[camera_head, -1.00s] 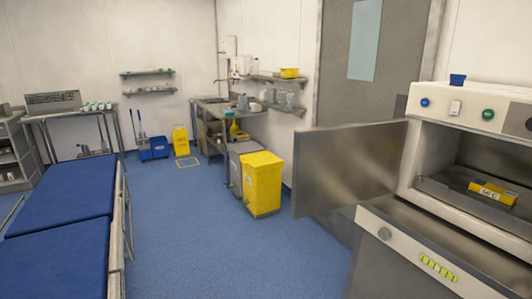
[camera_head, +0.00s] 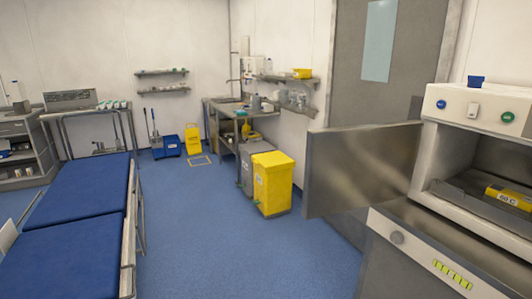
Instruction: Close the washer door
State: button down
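The washer (camera_head: 470,110) stands at the right edge, a white and grey box with blue and green buttons on its top panel. Its metal door (camera_head: 362,166) is swung wide open to the left, standing out from the left side of the opening. Inside the dark chamber, a yellow item (camera_head: 508,197) marked "60 C" lies on a tray. My gripper is not in view.
A blue-topped table (camera_head: 80,205) fills the lower left. A yellow bin (camera_head: 272,185) and a grey bin stand beyond the door. A steel bench and a yellow floor sign (camera_head: 193,139) are at the back. The blue floor (camera_head: 240,250) between table and washer is clear.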

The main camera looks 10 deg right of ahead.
aim_at(351, 167)
jog(key=i+z, duration=0.1)
jog(key=z, duration=0.4)
jog(key=i+j+z, duration=0.7)
jog(key=j, duration=0.15)
